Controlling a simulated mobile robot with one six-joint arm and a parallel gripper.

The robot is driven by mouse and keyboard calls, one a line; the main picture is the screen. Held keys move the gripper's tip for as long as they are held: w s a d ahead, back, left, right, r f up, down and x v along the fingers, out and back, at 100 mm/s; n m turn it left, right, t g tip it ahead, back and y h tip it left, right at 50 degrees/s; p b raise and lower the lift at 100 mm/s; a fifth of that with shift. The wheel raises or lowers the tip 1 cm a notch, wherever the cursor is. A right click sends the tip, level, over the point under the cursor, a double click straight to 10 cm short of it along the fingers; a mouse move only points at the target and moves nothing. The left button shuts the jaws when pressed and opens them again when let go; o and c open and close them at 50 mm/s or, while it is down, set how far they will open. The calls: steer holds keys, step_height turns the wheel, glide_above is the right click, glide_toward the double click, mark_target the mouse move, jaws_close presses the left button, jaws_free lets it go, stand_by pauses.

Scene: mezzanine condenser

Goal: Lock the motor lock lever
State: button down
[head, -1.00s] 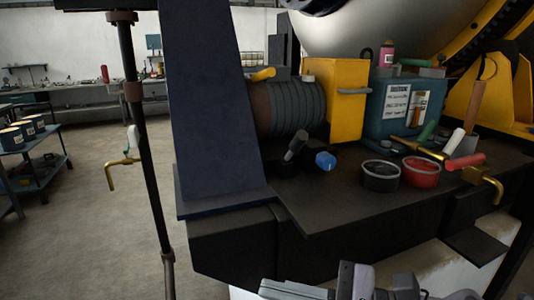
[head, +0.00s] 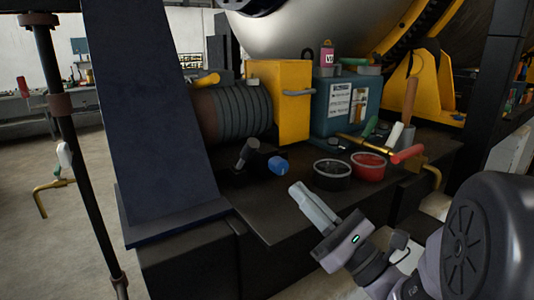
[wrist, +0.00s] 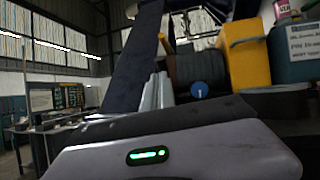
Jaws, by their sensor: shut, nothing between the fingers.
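The ribbed grey motor (head: 236,112) lies left of a yellow box (head: 278,100) on the dark bench. A yellow-handled lever (head: 206,80) sits on top of the motor, lying roughly level. In front of the motor are a short black lever (head: 246,152) and a blue knob (head: 278,166). No label shows which is the lock lever.
A broad dark blue post (head: 150,120) stands left of the motor. A black pole (head: 72,140) is farther left. A black bowl (head: 332,174) and a red bowl (head: 368,166) sit near the bench edge. A teal box (head: 345,105) and a red-handled brass valve (head: 407,154) are to the right.

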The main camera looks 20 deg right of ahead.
mark_target(258, 145)
steer(key=p+x, duration=0.1)
steer(key=x, duration=0.9)
steer(key=shift+w+a+r+p, duration=0.1)
steer(key=shift+a+r+p, duration=0.05)
steer(key=shift+p, duration=0.2)
steer(key=shift+w+r+p, duration=0.1)
steer(key=shift+r+p, duration=0.4)
steer(key=shift+p, duration=0.65)
steer(key=w+r+g+h+p, duration=0.1)
steer(key=p, duration=0.5)
steer(key=w+r+g+p, duration=0.1)
steer(key=r+p, duration=0.1)
steer(key=p, duration=0.4)
steer(key=w+a+r+m+g+h+p, duration=0.1)
steer(key=r+p, duration=0.1)
steer(key=p, duration=0.5)
steer(key=shift+w+a+r+g+h, duration=0.2)
steer(key=shift+w+g+h, duration=0.1)
steer(key=shift+g, duration=0.1)
steer(key=w+a+m+g+h+p, duration=0.1)
steer(key=w+g+p, duration=0.4)
steer(key=p, duration=1.2)
steer(key=w+a+h, duration=0.1)
steer(key=w, duration=0.2)
steer(key=shift+a+r+g+h+p, duration=0.2)
steer(key=shift+g+h+p, duration=0.1)
steer(key=shift+h, duration=0.1)
steer(key=shift+r, duration=0.1)
